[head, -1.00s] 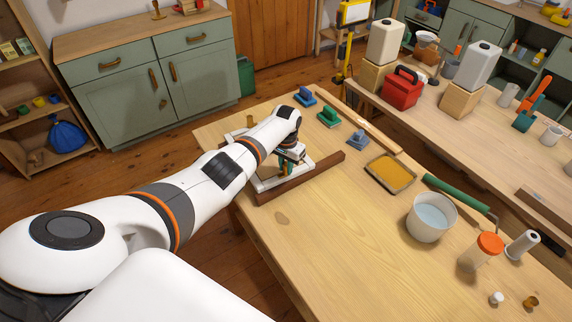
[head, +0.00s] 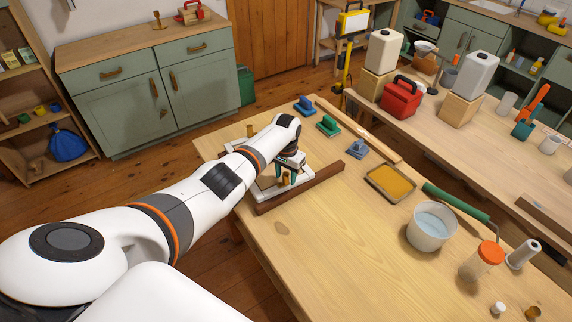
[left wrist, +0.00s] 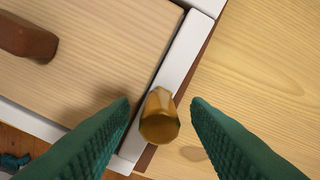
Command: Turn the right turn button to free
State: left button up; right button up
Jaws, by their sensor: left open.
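The right turn button (left wrist: 159,117) is a brass-coloured, faceted knob on the white frame in the left wrist view. It is long and lies roughly along the frame's edge; exactly which way it is set is hard to tell. The white frame (head: 301,187) surrounds a pale wooden panel (left wrist: 95,45) with a brown handle (left wrist: 28,38). My left gripper (head: 287,180) is open; in the left wrist view its green fingertips (left wrist: 160,103) stand on either side of the knob, with gaps. Another small brass piece (head: 250,130) shows at the frame's far end. My right gripper is out of view.
A dark brown bar (head: 300,188) lies along the frame's near side. Blue and green floats (head: 328,126), an ochre tray (head: 390,183), a white bucket (head: 431,227) and a green roller (head: 456,202) stand farther right. The table's near middle is clear.

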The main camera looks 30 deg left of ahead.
aim_at(286, 173)
pick_arm(q)
notch_tip(286, 173, up, 12)
jog(key=b, duration=0.1)
jog(key=shift+f, duration=0.15)
dwell(0.5)
